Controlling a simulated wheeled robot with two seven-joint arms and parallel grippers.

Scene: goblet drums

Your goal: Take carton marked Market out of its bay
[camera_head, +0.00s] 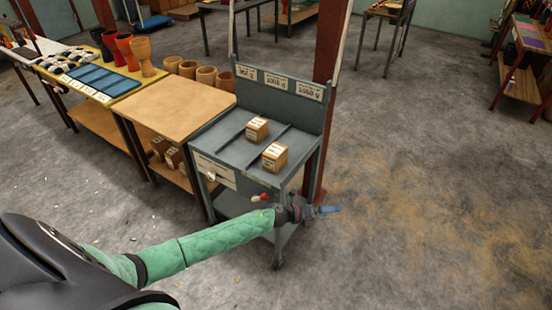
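Two small brown cartons with white labels stand on the grey cart (222,140), whose top is split by low dividers. One carton (257,129) is toward the back middle. The other carton (274,157) is nearer the front, at the right side. The label writing is too small to read, so I cannot tell which is marked Market. My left arm comes in from the left in a green sleeve. Its gripper (328,209), with a blue tip, is in front and to the right of the cart, apart from both cartons. Its finger opening cannot be made out. My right gripper is not in view.
The cart's upright back panel (285,102) carries several white signs. A red post (328,45) stands right behind it. A wooden table (175,105) adjoins at left, with goblet drums (142,55) beyond. The floor at right is open.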

